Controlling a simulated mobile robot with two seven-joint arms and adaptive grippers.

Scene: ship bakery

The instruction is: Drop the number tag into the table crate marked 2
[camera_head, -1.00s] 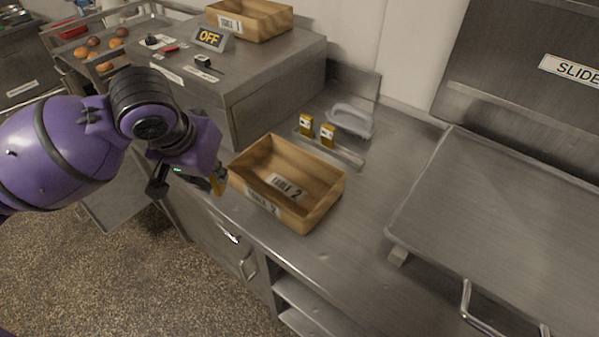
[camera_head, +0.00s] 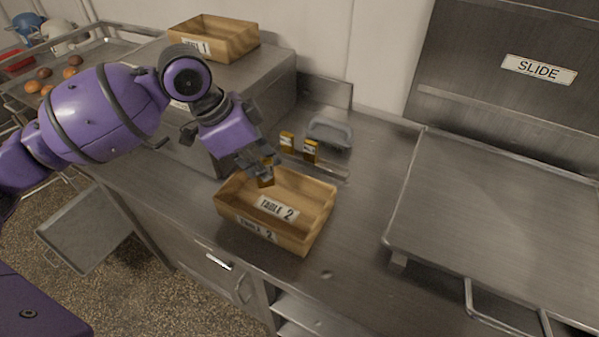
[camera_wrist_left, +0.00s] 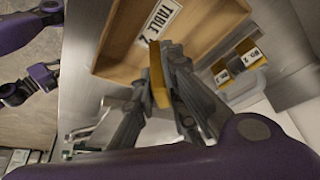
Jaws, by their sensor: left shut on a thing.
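The wooden crate marked TABLE 2 (camera_head: 315,230) stands on the steel counter; it also shows in the left wrist view (camera_wrist_left: 205,45). My left gripper (camera_head: 262,178) is shut on a yellow number tag (camera_head: 266,181), over the crate's back left part. In the left wrist view the tag (camera_wrist_left: 159,75) shows edge-on between the fingers, and its number cannot be read. Two more yellow tags, a left one (camera_head: 287,141) and a right one (camera_head: 310,151), stand in a rack behind the crate.
A crate marked TABLE 1 (camera_head: 235,45) stands on the raised steel box at the back left. A grey handled object (camera_head: 330,132) lies behind the tags. Counter right of the crate is clear.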

